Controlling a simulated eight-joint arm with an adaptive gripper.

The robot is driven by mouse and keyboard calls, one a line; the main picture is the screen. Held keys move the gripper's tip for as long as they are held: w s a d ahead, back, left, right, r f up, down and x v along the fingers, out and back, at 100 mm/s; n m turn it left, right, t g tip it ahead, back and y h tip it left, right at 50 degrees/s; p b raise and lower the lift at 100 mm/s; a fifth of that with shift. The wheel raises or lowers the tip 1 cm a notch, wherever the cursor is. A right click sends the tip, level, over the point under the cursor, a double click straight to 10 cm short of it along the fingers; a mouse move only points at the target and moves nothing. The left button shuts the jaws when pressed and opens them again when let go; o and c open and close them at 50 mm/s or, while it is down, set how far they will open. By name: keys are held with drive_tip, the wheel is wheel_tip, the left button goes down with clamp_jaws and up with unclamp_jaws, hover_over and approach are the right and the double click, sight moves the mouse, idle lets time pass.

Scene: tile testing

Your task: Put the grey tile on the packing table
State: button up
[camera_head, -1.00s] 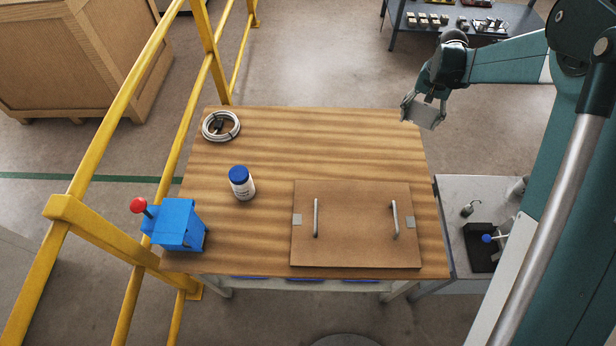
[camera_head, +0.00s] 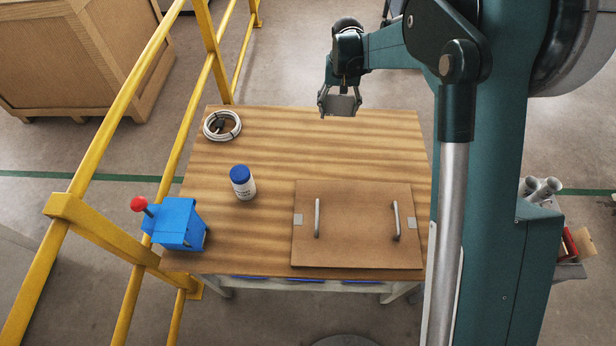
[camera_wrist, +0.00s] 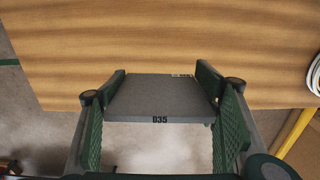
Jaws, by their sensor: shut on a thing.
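My gripper (camera_head: 340,100) is shut on the grey tile (camera_head: 342,104) at the far edge of the packing table (camera_head: 290,150), in the head view. In the wrist view the tile (camera_wrist: 155,97) sits between the two green finger pads, with dark "035"-like marking on its near edge. The wooden tabletop (camera_wrist: 160,40) lies beyond the tile, and floor shows below it. The tile looks raised above the table level; its exact height is hard to tell.
A cable coil (camera_head: 222,126), a blue-capped white jar (camera_head: 242,182), and a blue box with a red knob (camera_head: 178,222) stand on the table's left. A brown board with two handles (camera_head: 357,225) covers the front right. The back middle is clear. Yellow railing (camera_head: 125,100) runs along the left.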

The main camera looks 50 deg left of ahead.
drive_tip(key=shift+s+a, duration=0.7)
drive_tip(key=shift+s, duration=0.15)
drive_tip(key=b, duration=0.1)
hover_over(330, 134)
drive_tip(key=shift+d+f, duration=0.1)
drive_tip(key=shift+f, duration=3)
drive_tip(key=shift+f, duration=0.1)
drive_tip(key=shift+f+b, duration=0.5)
drive_tip(key=shift+f, duration=1.3)
drive_tip(key=shift+f, duration=0.1)
drive_tip(key=o, duration=0.9)
drive_tip(key=shift+o, duration=0.4)
